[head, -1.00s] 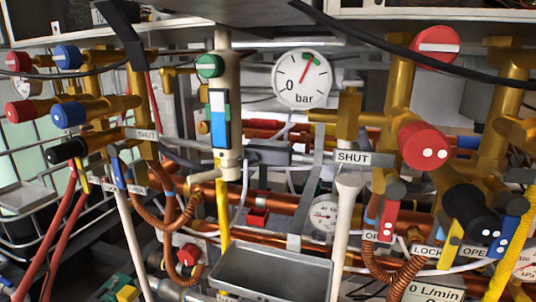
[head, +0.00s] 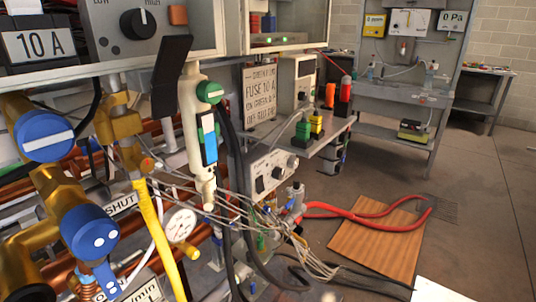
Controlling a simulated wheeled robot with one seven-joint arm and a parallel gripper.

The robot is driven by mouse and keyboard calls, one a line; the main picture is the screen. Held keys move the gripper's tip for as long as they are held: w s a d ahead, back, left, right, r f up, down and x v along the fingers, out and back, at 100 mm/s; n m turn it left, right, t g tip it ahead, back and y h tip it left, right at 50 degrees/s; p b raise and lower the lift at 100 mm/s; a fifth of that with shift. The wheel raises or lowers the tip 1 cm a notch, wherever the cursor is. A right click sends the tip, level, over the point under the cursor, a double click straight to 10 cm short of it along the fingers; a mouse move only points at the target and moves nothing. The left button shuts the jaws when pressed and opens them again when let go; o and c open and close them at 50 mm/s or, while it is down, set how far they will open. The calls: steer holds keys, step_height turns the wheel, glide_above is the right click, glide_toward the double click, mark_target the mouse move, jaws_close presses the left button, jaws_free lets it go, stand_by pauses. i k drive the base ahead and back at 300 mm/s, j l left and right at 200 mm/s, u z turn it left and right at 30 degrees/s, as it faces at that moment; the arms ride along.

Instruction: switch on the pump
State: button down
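No part in view is clearly labelled as the pump. A grey box with dark knobs and a small dial (head: 270,172) sits at the middle, below a shelf. Just below it, pipe fittings (head: 295,198) join thick red hoses (head: 372,218); whether these belong to a pump I cannot tell. A grey panel at the top left carries a black rotary knob (head: 138,23) marked LOW and HIGH and an orange button (head: 178,14). My gripper is not clearly seen in the head view.
Blue-capped brass valves (head: 88,230) crowd the left. Loose wires and black cables hang low in the middle. A brown board (head: 375,248) lies on the floor; the floor to the right is open. A workbench (head: 390,100) stands at the back.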

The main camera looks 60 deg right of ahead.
mark_target(260, 184)
steer(key=z, duration=1)
